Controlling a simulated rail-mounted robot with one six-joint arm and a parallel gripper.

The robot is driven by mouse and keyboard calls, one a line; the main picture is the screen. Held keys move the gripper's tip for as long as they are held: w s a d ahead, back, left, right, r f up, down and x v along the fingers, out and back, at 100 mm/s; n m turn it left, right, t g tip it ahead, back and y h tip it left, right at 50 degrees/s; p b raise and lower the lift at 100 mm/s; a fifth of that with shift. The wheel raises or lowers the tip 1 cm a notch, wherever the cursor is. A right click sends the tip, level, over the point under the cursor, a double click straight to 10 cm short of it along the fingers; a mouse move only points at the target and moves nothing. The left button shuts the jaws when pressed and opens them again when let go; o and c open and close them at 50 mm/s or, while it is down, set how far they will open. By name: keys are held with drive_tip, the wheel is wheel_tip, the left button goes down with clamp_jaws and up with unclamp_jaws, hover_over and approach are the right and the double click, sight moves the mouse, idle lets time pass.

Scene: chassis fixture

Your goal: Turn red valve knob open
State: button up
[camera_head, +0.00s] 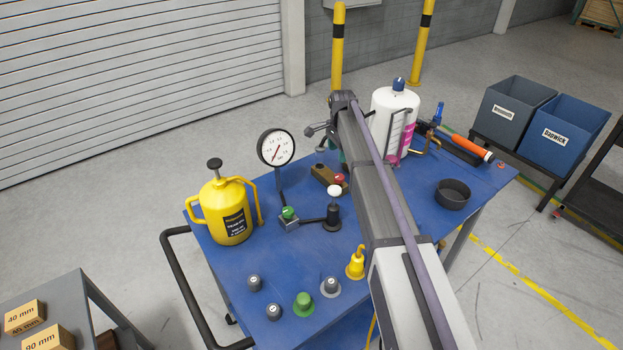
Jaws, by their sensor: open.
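A red knob (339,179) sits on a brown block (326,175) near the middle of the blue cart top, just left of my arm. My arm reaches from the lower right up across the cart and covers part of the area beside the knob. My gripper (314,131) shows only as a small dark shape at the arm's far end, left of the elbow-like joint. It is open, and appears above and beyond the red knob, apart from it. Its fingertips are too small to make out clearly.
A pressure gauge (276,148) and yellow can (228,209) stand left of the knob. A white-topped black knob (333,207) stands just in front of it. A white cylinder (395,121) is behind my arm, and a black bowl (453,194) is at right.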

sight(339, 176)
drive_tip(key=f+b, duration=1.1)
drive_tip(key=shift+d+f, duration=0.1)
drive_tip(key=shift+d, duration=0.2)
drive_tip(key=shift+r, duration=0.2)
drive_tip(key=shift+c, duration=0.3)
drive_tip(key=c, duration=0.9)
drive_tip(key=shift+o, duration=0.2)
